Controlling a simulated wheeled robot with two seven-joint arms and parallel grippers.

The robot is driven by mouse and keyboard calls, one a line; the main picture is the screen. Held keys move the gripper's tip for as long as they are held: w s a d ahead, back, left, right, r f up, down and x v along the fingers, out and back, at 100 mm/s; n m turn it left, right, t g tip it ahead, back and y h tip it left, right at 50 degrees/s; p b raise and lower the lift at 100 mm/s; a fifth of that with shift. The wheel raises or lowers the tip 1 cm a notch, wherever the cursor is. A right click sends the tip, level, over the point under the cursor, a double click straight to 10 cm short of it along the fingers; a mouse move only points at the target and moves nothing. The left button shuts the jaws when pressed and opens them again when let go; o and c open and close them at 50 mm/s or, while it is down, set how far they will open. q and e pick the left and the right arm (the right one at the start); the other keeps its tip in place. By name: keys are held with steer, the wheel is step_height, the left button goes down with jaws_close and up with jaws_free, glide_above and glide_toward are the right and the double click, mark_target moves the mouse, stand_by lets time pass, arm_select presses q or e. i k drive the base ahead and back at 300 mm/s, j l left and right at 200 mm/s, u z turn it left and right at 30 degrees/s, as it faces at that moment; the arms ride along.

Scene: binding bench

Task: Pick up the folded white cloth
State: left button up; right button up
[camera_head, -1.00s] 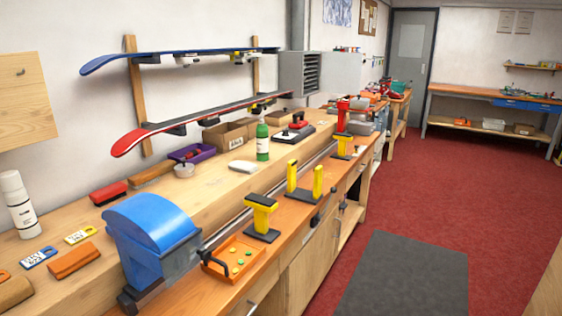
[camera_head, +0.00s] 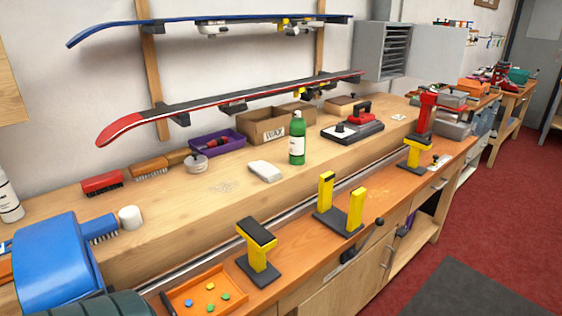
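The folded white cloth (camera_head: 265,171) lies flat on the light wooden upper bench, left of and slightly in front of the green bottle (camera_head: 297,140). It is clear of the bottle, and nothing covers it.
The yellow-and-black vise stands (camera_head: 257,250) rise from the lower orange ledge in front. An orange tray (camera_head: 208,293) with small coloured pieces sits at the front. A cardboard box (camera_head: 264,126), a purple bin (camera_head: 217,144) and a small pot (camera_head: 197,163) stand behind. Skis hang above on the wall.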

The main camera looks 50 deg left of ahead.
mark_target(266, 172)
steer(key=i+u, duration=0.45)
steer(key=i+l+u, duration=0.25)
steer(key=u, duration=0.15)
steer(key=i+l+u, duration=0.3)
steer(key=u, duration=0.15)
steer(key=i+l+u, duration=0.25)
steer(key=l+u, duration=0.15)
steer(key=i+l+u, duration=0.2)
steer(key=l+u, duration=0.25)
steer(key=i+l+u, duration=0.1)
steer(key=l+u, duration=0.3)
steer(key=l, duration=0.15)
steer(key=l+u, duration=0.25)
steer(key=l, duration=0.4)
